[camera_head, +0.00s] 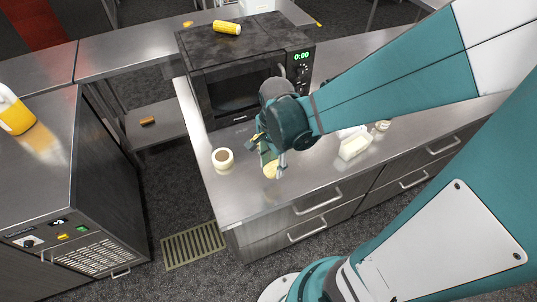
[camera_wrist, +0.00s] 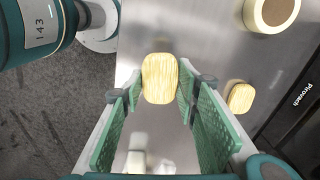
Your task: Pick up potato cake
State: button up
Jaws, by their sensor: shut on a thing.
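The potato cake (camera_wrist: 160,78) is a pale yellow, ridged, rounded block. In the wrist view it sits between the fingertips of my gripper (camera_wrist: 161,90), which is shut on it. In the head view my gripper (camera_head: 271,160) points down over the steel counter, with the cake (camera_head: 270,171) showing at its tips. I cannot tell whether the cake touches the counter. A second, similar yellow piece (camera_wrist: 241,97) lies on the counter to the right in the wrist view, apart from my gripper.
A black microwave (camera_head: 240,85) stands behind my gripper, with a yellow cylinder (camera_head: 227,27) on top. A round cream container (camera_head: 222,158) stands left of my gripper. A white butter-like block in a dish (camera_head: 355,146) is to the right. The counter's front edge is close.

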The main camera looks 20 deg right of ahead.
jog(key=shift+r, duration=1.2)
jog(key=shift+r, duration=0.1)
notch_tip(320, 180, up, 35)
jog(key=w+d+r+p, duration=0.2)
jog(key=w+d, duration=0.1)
jog(key=w, duration=0.6)
jog(key=w+d+r+m+p, duration=0.1)
jog(key=w+d, duration=0.2)
jog(key=w, duration=0.6)
jog(key=w+d+r+p, duration=0.2)
jog(key=w+d, duration=0.2)
jog(key=w, duration=0.5)
jog(key=w+d+f+m+p, duration=0.1)
jog(key=w+d+f, duration=0.2)
jog(key=w+d, duration=0.35)
jog(key=w+d+f+p, duration=0.2)
jog(key=w+d, duration=0.1)
jog(key=w, duration=0.7)
jog(key=f, duration=0.5)
jog(key=shift+w+f, duration=0.1)
jog(key=shift+w, duration=0.15)
